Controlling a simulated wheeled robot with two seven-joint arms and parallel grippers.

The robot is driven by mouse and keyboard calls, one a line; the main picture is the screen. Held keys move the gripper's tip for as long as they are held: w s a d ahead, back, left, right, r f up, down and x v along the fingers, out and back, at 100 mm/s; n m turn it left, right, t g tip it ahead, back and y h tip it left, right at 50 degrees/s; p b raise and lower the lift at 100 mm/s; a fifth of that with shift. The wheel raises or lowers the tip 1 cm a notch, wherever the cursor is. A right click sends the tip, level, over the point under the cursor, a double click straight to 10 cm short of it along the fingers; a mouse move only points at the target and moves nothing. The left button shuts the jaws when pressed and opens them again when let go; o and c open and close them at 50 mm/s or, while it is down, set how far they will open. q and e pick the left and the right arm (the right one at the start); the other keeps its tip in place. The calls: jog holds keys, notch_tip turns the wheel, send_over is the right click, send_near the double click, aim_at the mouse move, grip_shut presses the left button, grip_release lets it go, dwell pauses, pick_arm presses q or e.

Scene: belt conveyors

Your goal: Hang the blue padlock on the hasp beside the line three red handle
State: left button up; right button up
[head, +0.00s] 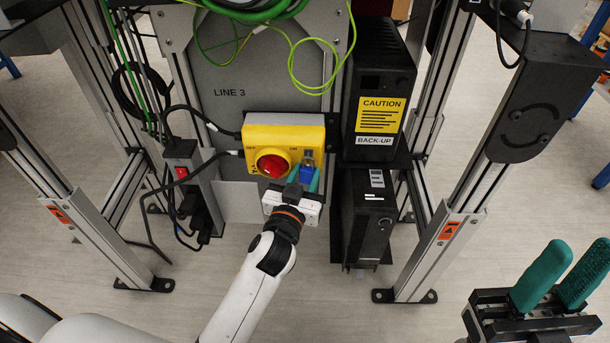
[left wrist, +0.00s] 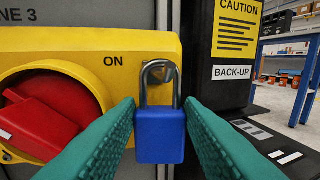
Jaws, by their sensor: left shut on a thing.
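The blue padlock (head: 306,174) is upright between the green fingers of my left gripper (head: 303,181), which is shut on its body. In the left wrist view the padlock (left wrist: 160,135) has its steel shackle upward, against the yellow switch box (left wrist: 130,50). A small grey metal hasp (left wrist: 166,74) shows inside the top of the shackle; I cannot tell whether the shackle passes through it. The red handle (head: 272,164) is left of the padlock, on the box below the LINE 3 label. My right gripper (head: 563,268) is open and empty at the lower right.
A black back-up unit (head: 379,90) with a yellow caution label stands right of the box, with another black unit (head: 367,220) below it. Cables and a grey power strip (head: 184,165) are on the left. Metal frame legs (head: 440,255) stand on both sides.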

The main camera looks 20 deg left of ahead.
pick_arm(q)
jog(key=o, duration=1.1)
